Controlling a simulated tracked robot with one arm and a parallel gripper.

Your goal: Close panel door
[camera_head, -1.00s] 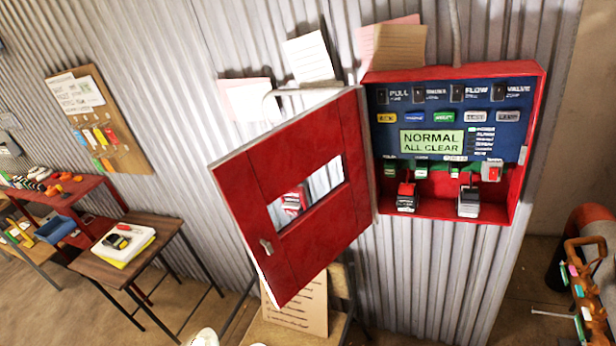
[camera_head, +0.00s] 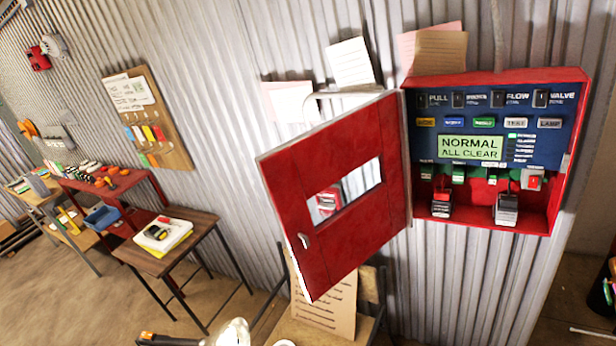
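The red panel box (camera_head: 556,80) is mounted on the corrugated wall at the right. Its red door (camera_head: 345,235) stands wide open, hinged at the box's left edge and swung out to the left. The door has a rectangular window and a small metal handle (camera_head: 304,241) near its lower left edge. Inside the box, a blue control face (camera_head: 480,110) carries a green display reading "NORMAL ALL CLEAR". Two padlock-like items (camera_head: 507,208) are in the lower part of the box.
A chair holding a brown paper sheet (camera_head: 325,308) stands below the door. A wooden side table (camera_head: 190,228) and a red bench (camera_head: 125,183) are at the left. A pale rounded object (camera_head: 232,333) shows at the bottom edge. Papers hang around the box.

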